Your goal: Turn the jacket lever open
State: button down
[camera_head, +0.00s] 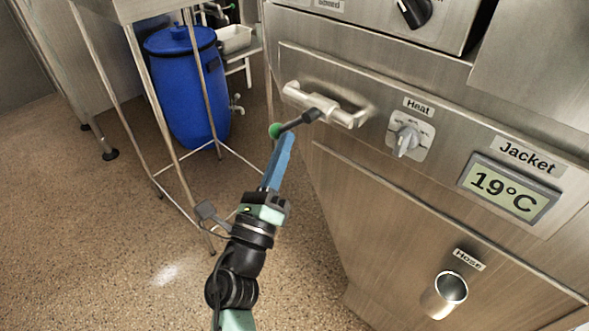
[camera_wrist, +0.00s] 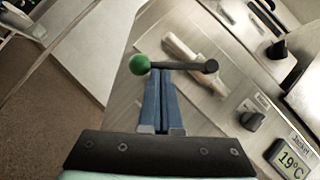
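The jacket lever (camera_head: 296,122) is a dark rod with a green ball at its free end, on a metal pipe fitting (camera_head: 325,103) at the machine front. It points left and slightly down in the head view. In the wrist view the lever (camera_wrist: 180,65) lies crosswise, green ball at left, dark hub at right. My gripper (camera_head: 287,138) has long blue fingers, pressed together with only a thin line between them. Nothing shows between the fingers.
Right of the lever are a Heat knob (camera_head: 405,140) and a Jacket display (camera_head: 507,187) reading 19°C. A metal hose outlet (camera_head: 445,294) sticks out below. A blue barrel (camera_head: 188,88) stands behind a thin-legged metal stand (camera_head: 153,92).

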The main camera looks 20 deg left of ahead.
jog(key=shift+w+a+r+m+h+b, duration=0.2)
jog(key=shift+a+r+m+h+b, duration=0.6)
jog(key=shift+m+h, duration=1.15)
jog(key=shift+w+a+r+m+h+b, duration=0.3)
jog(key=shift+m+h+b, duration=1)
jog(key=shift+m, duration=1.3)
jog(key=shift+w+a+r+m+h+b, duration=0.1)
jog(key=shift+a+r+m+h+b, duration=0.6)
jog(key=shift+m+h, duration=1.3)
jog(key=shift+d+r+m+y, duration=0.1)
jog(key=shift+m+y, duration=0.15)
jog(key=shift+m, duration=0.3)
